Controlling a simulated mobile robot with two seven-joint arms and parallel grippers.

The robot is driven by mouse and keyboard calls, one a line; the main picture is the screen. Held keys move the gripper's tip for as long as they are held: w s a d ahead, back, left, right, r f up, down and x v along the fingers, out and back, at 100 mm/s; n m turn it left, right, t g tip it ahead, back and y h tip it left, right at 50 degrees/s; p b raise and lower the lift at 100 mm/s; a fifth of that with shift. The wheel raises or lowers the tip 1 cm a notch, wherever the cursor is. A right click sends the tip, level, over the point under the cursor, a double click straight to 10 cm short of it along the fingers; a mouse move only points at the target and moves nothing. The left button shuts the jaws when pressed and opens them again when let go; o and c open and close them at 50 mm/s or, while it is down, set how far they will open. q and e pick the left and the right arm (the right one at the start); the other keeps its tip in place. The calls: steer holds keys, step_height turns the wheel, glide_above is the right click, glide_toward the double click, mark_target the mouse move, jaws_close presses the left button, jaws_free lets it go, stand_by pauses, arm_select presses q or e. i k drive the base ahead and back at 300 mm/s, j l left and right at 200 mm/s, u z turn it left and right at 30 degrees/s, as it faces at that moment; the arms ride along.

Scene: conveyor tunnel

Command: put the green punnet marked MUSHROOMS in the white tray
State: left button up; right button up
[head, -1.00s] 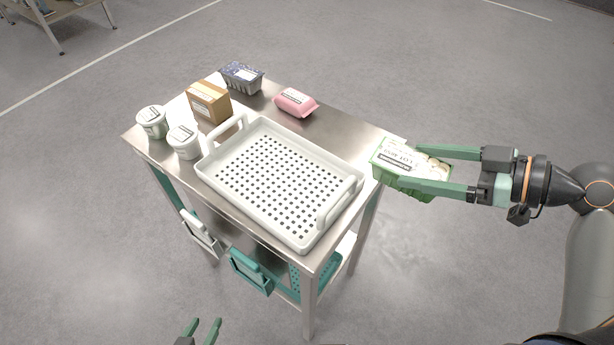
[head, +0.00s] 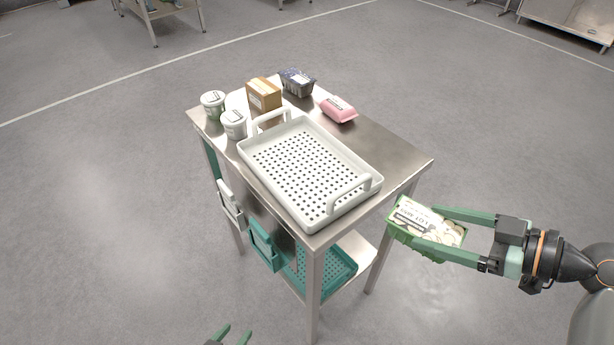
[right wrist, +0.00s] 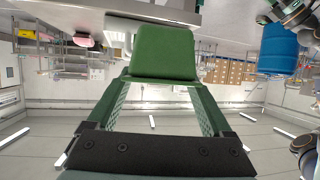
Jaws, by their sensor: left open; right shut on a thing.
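The green punnet (head: 428,226) has a white printed label and pale contents under its top. My right gripper (head: 436,231) is shut on it and holds it in the air, to the right of the steel table and apart from it. In the right wrist view the punnet's green underside (right wrist: 163,52) shows between the fingers. The white tray (head: 262,172) lies on the table top, empty, with a perforated floor and a raised handle at each end. My left gripper (head: 233,337) is open and empty at the bottom edge of the head view, low in front of the table.
On the steel table (head: 398,150) behind the tray stand two white tubs (head: 213,103) (head: 233,125), a brown box (head: 264,95), a dark punnet (head: 297,82) and a pink pack (head: 338,109). A teal tray (head: 325,268) lies on the lower shelf. The tray's near handle (head: 349,190) stands up.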

mark_target(321, 183)
steer(key=k+j+u, duration=0.1)
steer(key=k+u, duration=0.2)
steer(key=k, duration=0.25)
steer(key=u, duration=1.3)
steer(key=l+u, duration=0.15)
steer(key=u, duration=0.3)
steer(key=l+u, duration=0.1)
steer(key=u, duration=0.4)
steer(key=k+l, duration=0.1)
steer(key=l, duration=0.3)
steer(key=k+l, duration=0.15)
steer(key=l, duration=0.25)
steer(key=k+l, duration=0.1)
steer(key=l, duration=0.3)
steer(key=k+l, duration=0.1)
steer(key=l, duration=0.35)
steer(key=k+l, duration=0.15)
steer(key=l, duration=0.25)
steer(key=k+l, duration=0.1)
steer(key=l, duration=0.3)
steer(key=k+l, duration=0.15)
steer(key=l, duration=0.25)
